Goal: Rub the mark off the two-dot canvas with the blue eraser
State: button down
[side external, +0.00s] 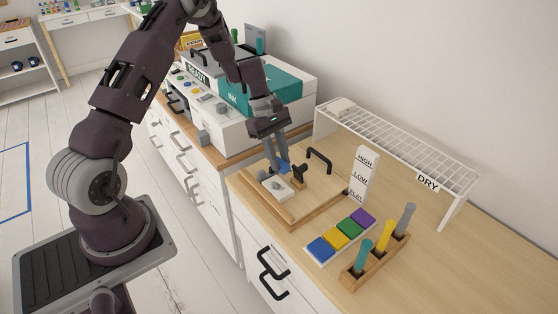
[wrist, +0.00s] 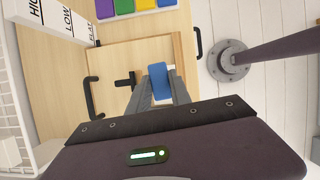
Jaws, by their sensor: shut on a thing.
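My gripper (side external: 284,168) is shut on the blue eraser (wrist: 160,82), which shows between the fingertips in the wrist view. In the side view the eraser hangs low over the wooden board, just above or at a small white canvas (side external: 282,194). A grey-blue mark (side external: 278,185) shows on the canvas top. I cannot tell whether the eraser touches the canvas. In the wrist view the eraser and fingers hide nearly all of the canvas. Its dots cannot be made out.
The wooden board (side external: 309,211) has black handles and a black clamp (side external: 300,174) close beside the canvas. A white HIGH/LOW/FLAT block (side external: 362,174), a strip of coloured pads (side external: 341,236), a pen holder (side external: 375,262) and a DRY rack (side external: 401,143) stand to the right. A printer-like box stands behind.

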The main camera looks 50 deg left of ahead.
aim_at(282, 190)
dwell(0.3)
jog(key=shift+f, duration=3.4)
jog(key=shift+a+f, duration=0.45)
jog(key=shift+f, duration=0.15)
jog(key=shift+a, duration=0.75)
jog(key=shift+d, duration=1.25)
jog(key=shift+a, duration=1.35)
jog(key=shift+d, duration=1.15)
jog(key=shift+d+r, duration=0.15)
jog(key=shift+d, duration=0.05)
jog(key=shift+r, duration=3.85)
